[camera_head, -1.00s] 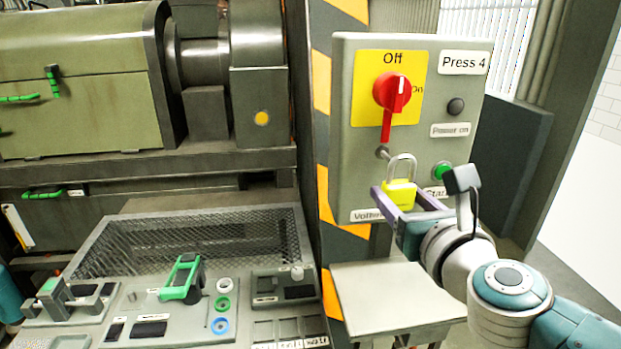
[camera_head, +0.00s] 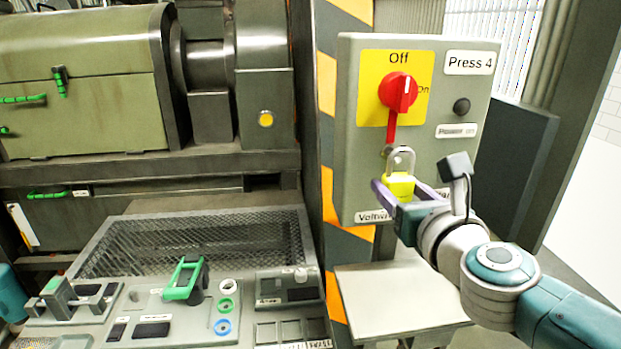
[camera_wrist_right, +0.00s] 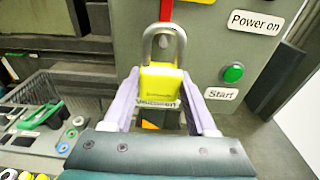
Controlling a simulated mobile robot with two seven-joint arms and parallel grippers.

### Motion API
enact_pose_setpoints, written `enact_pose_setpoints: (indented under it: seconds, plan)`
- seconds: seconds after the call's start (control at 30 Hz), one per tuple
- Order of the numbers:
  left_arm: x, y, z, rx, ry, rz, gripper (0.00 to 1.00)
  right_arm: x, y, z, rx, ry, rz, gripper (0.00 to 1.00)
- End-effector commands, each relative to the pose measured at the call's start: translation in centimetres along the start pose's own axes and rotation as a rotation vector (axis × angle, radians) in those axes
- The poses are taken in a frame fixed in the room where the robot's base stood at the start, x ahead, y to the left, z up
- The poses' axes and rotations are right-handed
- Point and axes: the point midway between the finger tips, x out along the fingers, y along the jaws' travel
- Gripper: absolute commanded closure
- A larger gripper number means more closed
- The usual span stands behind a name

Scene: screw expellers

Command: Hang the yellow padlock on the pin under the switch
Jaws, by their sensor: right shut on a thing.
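The yellow padlock (camera_head: 399,186) with a grey shackle is upright in my right gripper (camera_head: 398,192), which is shut on its body. The padlock also shows in the right wrist view (camera_wrist_right: 161,84), between the purple fingers, shackle up. The red switch (camera_head: 397,92) is on the yellow plate of the grey box, its red tab hanging down. The pin under the switch (camera_head: 387,152) is partly hidden by the shackle, whose top overlaps it in the head view. I cannot tell whether the shackle is around the pin or in front of it. My left gripper is not in view.
The grey switch box (camera_head: 360,150) carries a dark Power on lamp (camera_head: 461,106), and the green Start button (camera_wrist_right: 233,73) shows in the right wrist view. A pale shelf (camera_head: 390,295) is below. A panel with a green-handled lever (camera_head: 185,280) is at lower left.

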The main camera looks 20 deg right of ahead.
Motion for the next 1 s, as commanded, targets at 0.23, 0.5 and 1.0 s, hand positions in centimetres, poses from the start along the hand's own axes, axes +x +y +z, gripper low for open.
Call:
enact_pose_setpoints:
  seconds: [0.23,0.5,1.0]
  plan:
    - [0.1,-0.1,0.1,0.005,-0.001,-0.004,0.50,0.2,0.0,0.0,0.000,0.000,0.000,0.92]
    - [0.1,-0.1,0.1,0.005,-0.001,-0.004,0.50,0.3,0.0,0.0,0.000,0.000,0.000,0.92]
    - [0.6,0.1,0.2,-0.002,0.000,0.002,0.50,1.6,0.0,0.1,0.001,-0.001,-0.001,0.92]
